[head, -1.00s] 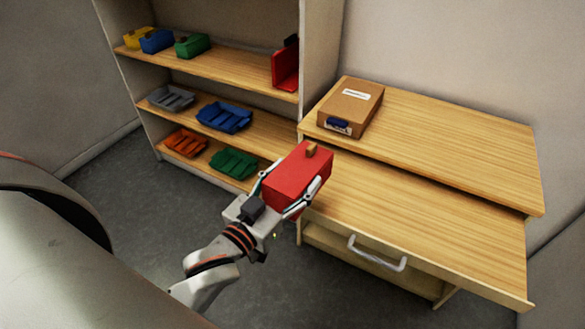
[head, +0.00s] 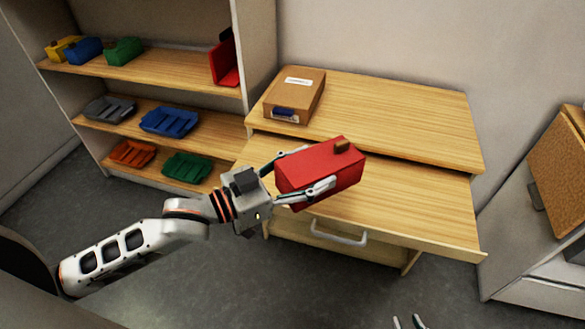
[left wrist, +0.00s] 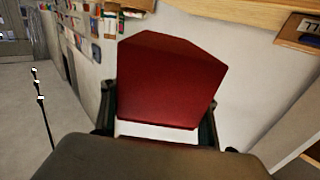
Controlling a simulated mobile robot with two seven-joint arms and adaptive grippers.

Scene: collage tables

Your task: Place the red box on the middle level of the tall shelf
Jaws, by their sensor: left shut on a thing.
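The red box (head: 318,172), with a small brown knob on top, is between the fingers of my left gripper (head: 300,176). It is held in the air in front of the wooden desk. The left wrist view also shows the red box (left wrist: 168,82) between the two dark fingers. The tall shelf (head: 253,50) stands at the upper left. Its middle visible level (head: 215,125) carries a grey tray and a blue tray, with bare board at its right end. Only the fingertips of my right gripper (head: 408,322) show at the bottom edge, apart and empty.
The desk (head: 400,115) carries a cardboard box (head: 294,95) and has a pulled-out lower surface with a handle (head: 339,233). The shelf's upper level holds small boxes and a red upright object (head: 226,62). A cabinet (head: 545,250) stands at the right.

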